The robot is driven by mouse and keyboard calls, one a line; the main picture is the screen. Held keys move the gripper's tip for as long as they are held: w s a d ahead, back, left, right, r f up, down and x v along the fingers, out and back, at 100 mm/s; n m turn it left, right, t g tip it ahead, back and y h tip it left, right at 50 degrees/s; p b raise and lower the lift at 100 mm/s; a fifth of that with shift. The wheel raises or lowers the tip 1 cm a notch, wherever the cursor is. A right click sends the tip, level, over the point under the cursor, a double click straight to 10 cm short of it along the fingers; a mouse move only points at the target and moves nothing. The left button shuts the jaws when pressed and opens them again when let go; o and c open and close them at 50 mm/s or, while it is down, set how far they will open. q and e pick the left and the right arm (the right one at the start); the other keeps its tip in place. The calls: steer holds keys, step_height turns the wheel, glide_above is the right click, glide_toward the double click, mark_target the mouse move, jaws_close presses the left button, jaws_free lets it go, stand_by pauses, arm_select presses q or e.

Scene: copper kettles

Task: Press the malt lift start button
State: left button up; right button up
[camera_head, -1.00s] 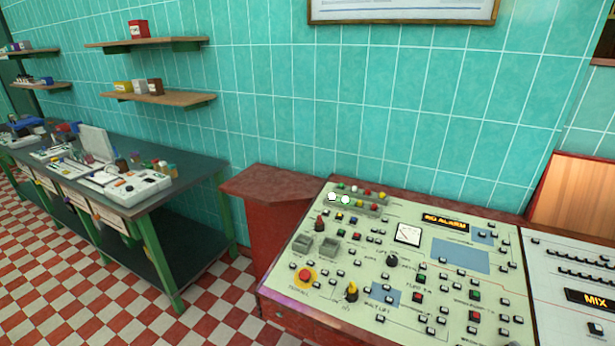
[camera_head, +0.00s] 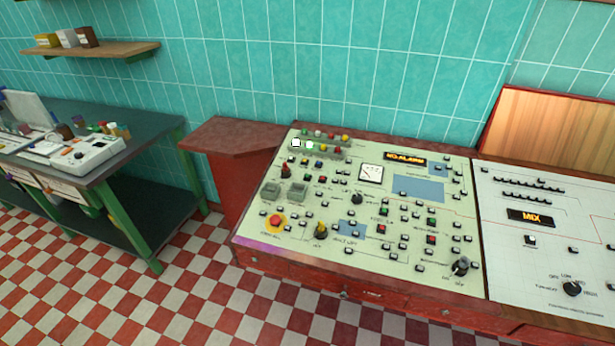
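The control panel (camera_head: 330,262) is a pale green sloping desk with many small buttons, knobs and lamps. A blue patch (camera_head: 352,227) near its lower middle has small print below it that may read malt lift, but it is too blurred to be sure. A green button (camera_head: 384,211) and a red button (camera_head: 381,230) sit just right of this patch. I cannot tell for certain which one is the malt lift start button. Neither of my grippers shows in the head view.
A white panel (camera_head: 520,265) with a MIX display adjoins on the right. A dark-topped workbench (camera_head: 150,140) stands at left. The checkered floor (camera_head: 215,300) in front is clear.

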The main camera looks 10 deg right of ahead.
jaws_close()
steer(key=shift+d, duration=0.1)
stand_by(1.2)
